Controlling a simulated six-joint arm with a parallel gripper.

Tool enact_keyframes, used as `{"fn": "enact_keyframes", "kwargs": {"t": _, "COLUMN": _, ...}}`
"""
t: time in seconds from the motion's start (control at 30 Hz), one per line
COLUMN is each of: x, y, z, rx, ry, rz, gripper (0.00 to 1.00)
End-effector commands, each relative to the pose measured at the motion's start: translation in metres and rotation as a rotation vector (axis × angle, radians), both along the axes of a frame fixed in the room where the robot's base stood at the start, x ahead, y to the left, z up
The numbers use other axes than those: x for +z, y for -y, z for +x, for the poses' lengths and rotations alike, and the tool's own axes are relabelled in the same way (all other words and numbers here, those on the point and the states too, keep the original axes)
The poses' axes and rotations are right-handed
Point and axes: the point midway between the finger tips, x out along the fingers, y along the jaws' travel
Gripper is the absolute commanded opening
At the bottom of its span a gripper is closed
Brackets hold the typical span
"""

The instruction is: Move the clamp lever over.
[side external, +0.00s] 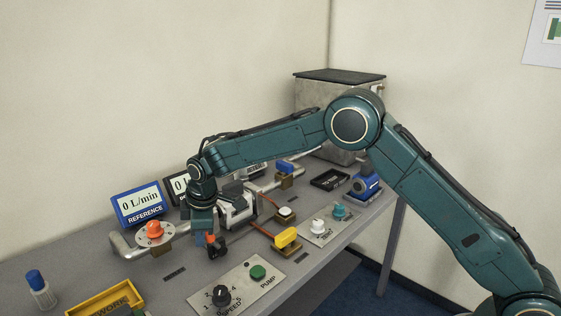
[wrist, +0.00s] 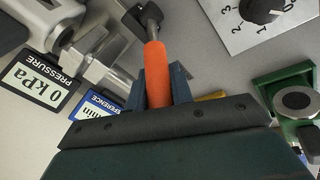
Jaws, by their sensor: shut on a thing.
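The clamp lever has an orange grip (wrist: 157,72) on a metal rod (wrist: 151,24). My gripper (wrist: 158,88) is shut on the orange grip, with one dark finger on each side of it in the wrist view. In the side external view my gripper (side external: 207,228) points down, low over the table, and a small orange part of the lever (side external: 211,239) shows at its tip. The black clamp part (side external: 216,248) is just below it. The fingers hide part of the grip, and the lever's pivot is hard to make out.
A panel with a black speed knob (side external: 221,296) and green pump button (side external: 258,272) lies in front. An orange valve knob (side external: 154,229) is left, a yellow handle (side external: 287,239) right. A blue reference display (side external: 140,203) stands behind. A yellow tray (side external: 130,291) and bottle (side external: 41,291) are front left.

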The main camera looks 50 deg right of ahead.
Motion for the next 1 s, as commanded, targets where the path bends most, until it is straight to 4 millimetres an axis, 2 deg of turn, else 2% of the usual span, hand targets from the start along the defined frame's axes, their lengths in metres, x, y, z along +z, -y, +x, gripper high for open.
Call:
{"fn": "enact_keyframes", "kwargs": {"t": 0.53, "x": 0.011, "y": 0.033, "z": 0.000, "rx": -0.005, "ry": -0.001, "rz": 0.332, "gripper": 0.00}}
{"fn": "enact_keyframes", "kwargs": {"t": 1.0, "x": 0.011, "y": 0.064, "z": 0.000, "rx": -0.006, "ry": -0.001, "rz": 0.666, "gripper": 0.00}}
